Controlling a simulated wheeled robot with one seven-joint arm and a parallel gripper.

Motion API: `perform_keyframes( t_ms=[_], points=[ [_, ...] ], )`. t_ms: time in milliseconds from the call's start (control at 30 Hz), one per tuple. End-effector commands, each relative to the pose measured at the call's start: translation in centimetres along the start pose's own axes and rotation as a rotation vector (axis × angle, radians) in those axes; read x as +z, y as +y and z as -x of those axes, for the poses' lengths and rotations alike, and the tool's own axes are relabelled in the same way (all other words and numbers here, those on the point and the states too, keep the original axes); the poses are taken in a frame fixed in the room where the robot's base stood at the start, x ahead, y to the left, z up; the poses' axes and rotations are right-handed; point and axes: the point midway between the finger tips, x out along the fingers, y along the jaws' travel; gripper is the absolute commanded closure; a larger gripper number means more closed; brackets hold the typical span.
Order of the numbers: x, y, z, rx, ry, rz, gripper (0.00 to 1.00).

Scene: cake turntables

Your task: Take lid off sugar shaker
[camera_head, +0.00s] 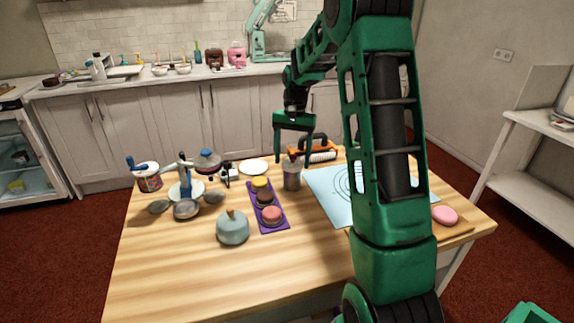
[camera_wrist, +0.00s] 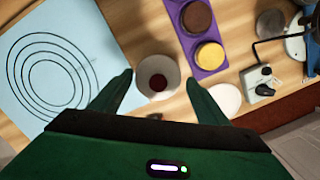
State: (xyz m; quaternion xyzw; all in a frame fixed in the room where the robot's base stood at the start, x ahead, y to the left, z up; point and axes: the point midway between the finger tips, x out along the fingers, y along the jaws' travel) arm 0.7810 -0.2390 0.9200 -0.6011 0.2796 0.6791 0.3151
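The sugar shaker (camera_head: 291,178) stands upright on the wooden table, a grey cylinder with a pale top and a small dark red spot at its centre. In the wrist view the shaker (camera_wrist: 146,69) is seen from above as a pale round shape around that dark red spot. My gripper (camera_head: 292,156) points down just above the shaker's top. In the wrist view its fingers (camera_wrist: 159,78) are spread on either side of the shaker, with gaps, and hold nothing. The lid appears to be on; its seam is too small to make out.
A purple tray (camera_head: 281,226) of small cakes is left of the shaker. A blue mat (camera_head: 318,184) with rings lies right. A teal domed pot (camera_head: 233,229) stands front left. The table's front is clear.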

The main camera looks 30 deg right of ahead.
Motion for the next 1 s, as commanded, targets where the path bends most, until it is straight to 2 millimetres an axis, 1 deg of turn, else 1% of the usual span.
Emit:
perform_keyframes(
  t_ms=[33,67,100,133,433,567,667,867,1000],
  points=[
    [0.0,0.0,0.0,0.000,0.000,0.000,0.44],
    [0.0,0.0,0.0,0.000,0.000,0.000,0.52],
    [0.0,0.0,0.0,0.000,0.000,0.000,0.61],
    [0.0,0.0,0.0,0.000,0.000,0.000,0.64],
    [0.0,0.0,0.1,0.000,0.000,0.000,0.64],
    [0.1,0.0,0.6,-0.001,0.000,0.001,0.64],
    [0.1,0.0,1.4,-0.002,0.002,0.001,0.64],
    [0.4,0.0,4.3,-0.002,0.003,0.001,0.64],
    [3.0,0.6,5.3,-0.002,0.002,0.000,0.64]
  ],
)
